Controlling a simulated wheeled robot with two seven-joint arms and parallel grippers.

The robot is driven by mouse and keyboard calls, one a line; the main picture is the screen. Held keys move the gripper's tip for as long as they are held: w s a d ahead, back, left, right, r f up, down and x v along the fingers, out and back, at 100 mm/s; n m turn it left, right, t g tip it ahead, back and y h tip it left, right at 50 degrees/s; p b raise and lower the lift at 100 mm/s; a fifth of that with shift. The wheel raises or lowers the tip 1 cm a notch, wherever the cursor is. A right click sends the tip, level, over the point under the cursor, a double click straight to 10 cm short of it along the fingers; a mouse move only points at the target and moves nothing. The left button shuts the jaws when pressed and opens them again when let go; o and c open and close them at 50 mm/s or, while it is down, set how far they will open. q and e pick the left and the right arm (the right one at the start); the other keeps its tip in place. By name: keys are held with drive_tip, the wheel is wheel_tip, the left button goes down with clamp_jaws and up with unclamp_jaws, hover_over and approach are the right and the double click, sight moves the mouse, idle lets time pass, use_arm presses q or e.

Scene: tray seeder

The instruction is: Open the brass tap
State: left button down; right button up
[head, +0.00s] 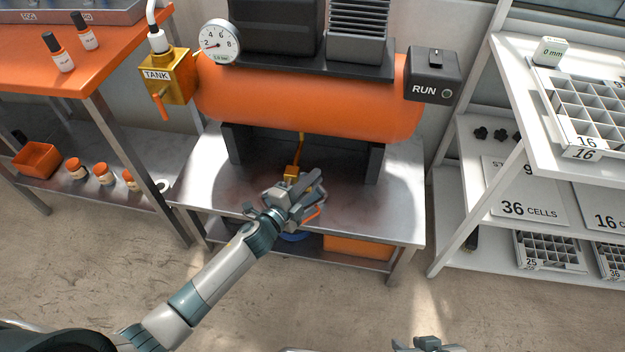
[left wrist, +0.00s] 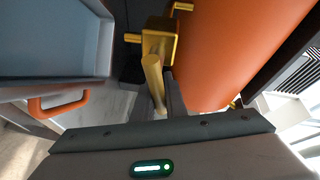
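A small brass tap (head: 292,172) hangs on a brass pipe under the orange tank. In the left wrist view the brass tap (left wrist: 158,42) shows large, with a brass lever (left wrist: 154,78) pointing down the picture. My left gripper (head: 312,188) is beside and just below the tap in the head view and partly covers its lower part. I cannot tell whether it touches the lever, and its finger gap is not clear. My right gripper (head: 430,343) shows only in part at the bottom edge.
The orange tank (head: 310,105) stands above a steel bench (head: 385,215). A brass block marked TANK (head: 172,75), with an orange lever, is at its left end, near a gauge (head: 218,42). A RUN box (head: 433,75) is at the right end. A white rack stands at right.

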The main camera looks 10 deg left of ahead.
drive_tip(key=shift+w+r, duration=0.1)
drive_tip(key=shift+w, duration=0.25)
